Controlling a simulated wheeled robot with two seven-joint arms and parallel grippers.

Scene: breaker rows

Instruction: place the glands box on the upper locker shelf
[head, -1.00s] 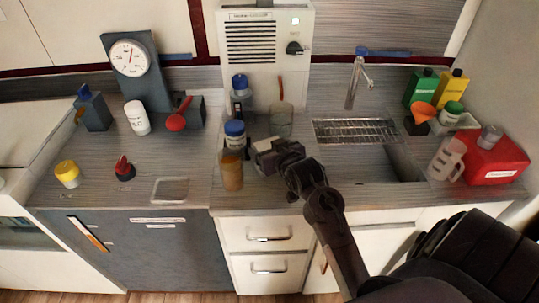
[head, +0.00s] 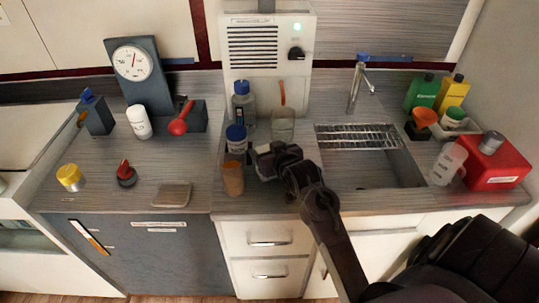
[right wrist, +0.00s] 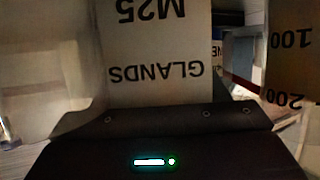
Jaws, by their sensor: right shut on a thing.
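The glands box (right wrist: 155,60) fills the upper middle of the right wrist view, pale, with the upside-down words GLANDS and M25. My right gripper (head: 264,160) is shut on it. In the head view the gripper is over the counter, just right of a brown jar (head: 233,178) and in front of a clear beaker. In that view the box is hard to make out, and I cannot tell whether it touches the counter. The locker shelf cannot be made out in either view. My left gripper is not in view.
A blue-capped jar (head: 236,139) and a blue-capped bottle (head: 243,104) stand close left of the gripper. A sink (head: 376,170) lies to the right. A red container (head: 494,163) stands at the far right.

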